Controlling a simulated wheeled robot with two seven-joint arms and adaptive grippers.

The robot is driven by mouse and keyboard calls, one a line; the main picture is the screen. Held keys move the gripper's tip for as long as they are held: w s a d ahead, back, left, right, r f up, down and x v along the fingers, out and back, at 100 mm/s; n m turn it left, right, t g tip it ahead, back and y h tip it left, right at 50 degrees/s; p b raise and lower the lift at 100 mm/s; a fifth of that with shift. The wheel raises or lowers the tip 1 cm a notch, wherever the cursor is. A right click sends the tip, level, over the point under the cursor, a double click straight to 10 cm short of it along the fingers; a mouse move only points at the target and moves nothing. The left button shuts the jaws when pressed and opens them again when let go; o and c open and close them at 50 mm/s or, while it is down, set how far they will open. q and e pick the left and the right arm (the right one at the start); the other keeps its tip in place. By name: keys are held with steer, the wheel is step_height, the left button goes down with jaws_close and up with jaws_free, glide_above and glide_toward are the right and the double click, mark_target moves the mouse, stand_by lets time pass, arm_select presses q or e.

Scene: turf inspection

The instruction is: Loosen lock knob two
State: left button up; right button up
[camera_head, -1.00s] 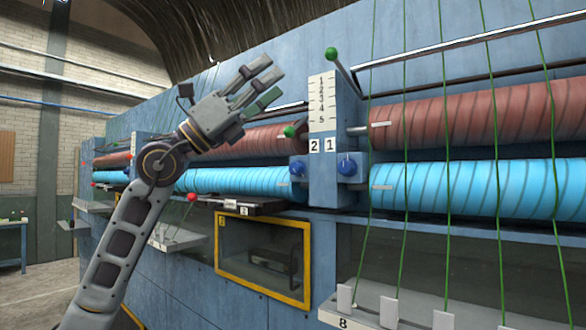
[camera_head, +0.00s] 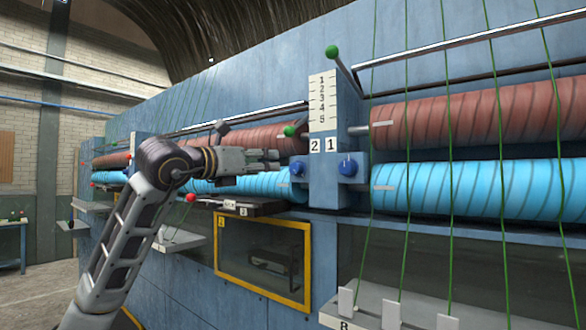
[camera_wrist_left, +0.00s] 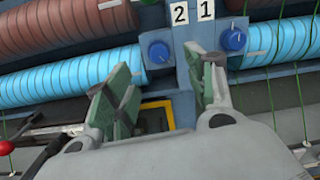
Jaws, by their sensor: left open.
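The blue knob by the label 2 (camera_head: 297,168) sits on the left face of the blue post. The same knob shows in the left wrist view (camera_wrist_left: 159,52), ahead of the space between my fingers. A second blue knob (camera_head: 348,167) is by the label 1 (camera_head: 330,145); it shows right of my fingers in the wrist view (camera_wrist_left: 233,39). My left gripper (camera_head: 272,161) is open and empty, pointing right, just left of the knob by label 2. In the wrist view its green-padded fingers (camera_wrist_left: 165,85) stand apart, with a gap before the knob. My right gripper is out of view.
Brown rollers (camera_head: 480,112) and blue rollers (camera_head: 460,188) run on both sides of the post. A green-tipped lever (camera_head: 291,131) is just above my gripper. A red ball (camera_head: 190,197) and a ledge (camera_head: 235,205) are below it. Green strands hang on the right.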

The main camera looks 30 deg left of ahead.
mark_target(293, 168)
arm_select(q)
steer(key=shift+a+f+n, duration=0.2)
steer(key=shift+f+n, duration=0.2)
steer(key=shift+f, duration=0.1)
steer(key=shift+w, duration=0.2)
steer(key=w+p, duration=0.1)
steer(key=w, duration=0.3)
steer(key=w+p, duration=0.2)
steer(key=w, duration=0.3)
steer(key=w+d+p, duration=0.1)
steer(key=w+p, duration=0.1)
steer(key=w, duration=0.2)
steer(key=shift+w, duration=0.2)
steer(key=shift+c, duration=0.2)
steer(key=c, duration=1)
